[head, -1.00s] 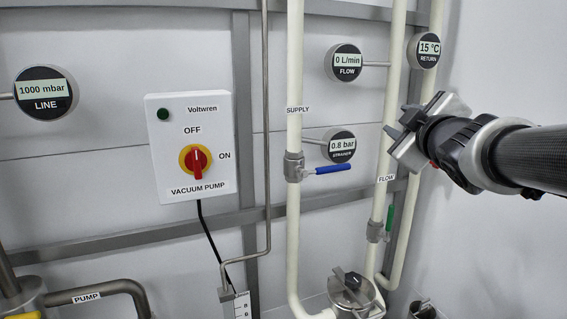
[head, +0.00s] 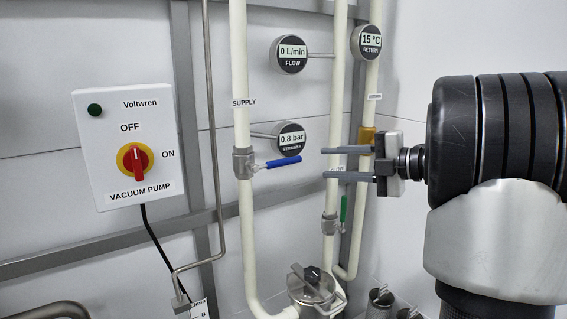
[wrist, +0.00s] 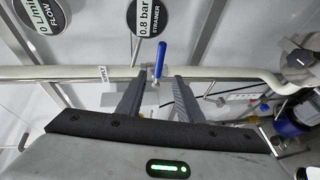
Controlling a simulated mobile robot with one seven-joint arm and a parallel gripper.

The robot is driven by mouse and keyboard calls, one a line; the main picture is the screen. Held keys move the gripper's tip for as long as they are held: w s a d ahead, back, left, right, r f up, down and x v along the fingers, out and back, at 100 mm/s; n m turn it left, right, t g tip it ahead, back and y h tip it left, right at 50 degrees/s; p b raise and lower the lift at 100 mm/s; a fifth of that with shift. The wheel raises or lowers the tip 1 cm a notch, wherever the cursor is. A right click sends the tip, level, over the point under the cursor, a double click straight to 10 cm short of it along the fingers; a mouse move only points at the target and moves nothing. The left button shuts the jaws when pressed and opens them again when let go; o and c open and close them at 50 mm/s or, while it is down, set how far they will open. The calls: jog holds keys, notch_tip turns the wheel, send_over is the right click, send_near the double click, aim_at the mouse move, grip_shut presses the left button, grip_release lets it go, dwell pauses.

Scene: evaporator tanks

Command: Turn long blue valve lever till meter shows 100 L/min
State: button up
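The blue valve lever (head: 277,163) sticks out to the right, nearly level, from its metal valve body (head: 243,162) on the cream SUPPLY pipe. The flow meter (head: 292,54) reads 0 L/min. My gripper (head: 325,162) is open and empty, to the right of the lever tip, with its two fingers pointing left at about the lever's height. In the wrist view the blue lever (wrist: 160,62) shows between and beyond the two open fingers (wrist: 156,95). The fingers do not appear to touch it.
A strainer gauge (head: 291,139) reading 0.8 bar sits just above the lever. A green lever (head: 343,209) is on the FLOW pipe below my gripper. A RETURN gauge (head: 371,42) shows 15 °C. The vacuum pump box (head: 130,150) with a red knob is at left.

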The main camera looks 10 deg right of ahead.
aim_at(288, 162)
jog(key=x, duration=1.4)
jog(key=shift+f+p, duration=0.1)
jog(key=shift+p, duration=0.2)
jog(key=shift+d, duration=0.1)
grip_shut()
